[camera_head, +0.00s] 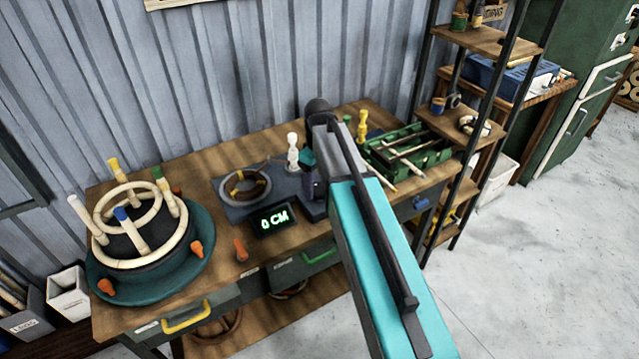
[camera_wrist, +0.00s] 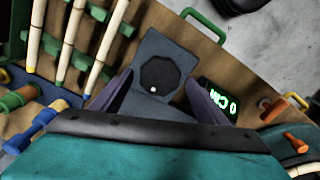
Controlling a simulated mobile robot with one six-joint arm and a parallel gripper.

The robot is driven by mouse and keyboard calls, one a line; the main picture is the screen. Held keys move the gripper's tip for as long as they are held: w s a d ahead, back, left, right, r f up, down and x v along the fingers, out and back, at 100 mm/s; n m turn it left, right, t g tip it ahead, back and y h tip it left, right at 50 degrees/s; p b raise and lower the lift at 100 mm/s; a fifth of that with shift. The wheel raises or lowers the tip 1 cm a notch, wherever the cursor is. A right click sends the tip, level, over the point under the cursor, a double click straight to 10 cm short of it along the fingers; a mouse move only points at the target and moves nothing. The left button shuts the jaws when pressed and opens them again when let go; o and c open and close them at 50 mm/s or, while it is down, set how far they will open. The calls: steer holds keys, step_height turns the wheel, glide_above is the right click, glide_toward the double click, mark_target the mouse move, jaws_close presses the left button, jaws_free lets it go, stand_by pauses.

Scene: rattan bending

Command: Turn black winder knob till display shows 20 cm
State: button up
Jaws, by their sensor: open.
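The black winder knob (camera_wrist: 160,75) is a dark faceted disc with a small white dot near its lower edge in the wrist view. It sits on a dark blue-grey block (camera_wrist: 166,45). My gripper (camera_wrist: 161,80) is open, with one finger left and one right of the knob and gaps between; I cannot tell how far above it the fingertips are. The display (camera_head: 273,219) reads 0 CM in green, and it also shows upside down in the wrist view (camera_wrist: 218,112). In the head view my arm hides the knob.
A round bending form with pegs (camera_head: 150,255) stands at the left of the wooden bench. A green tray with sticks (camera_head: 408,150) and a white figure-like peg (camera_head: 292,152) stand near my arm.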

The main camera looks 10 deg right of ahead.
steer(key=shift+f, duration=0.5)
steer(key=c, duration=1)
steer(key=shift+c, duration=0.2)
steer(key=shift+m, duration=0.3)
steer(key=m, duration=1.5)
steer(key=shift+m, duration=0.3)
steer(key=m, duration=0.5)
steer(key=shift+m, duration=0.4)
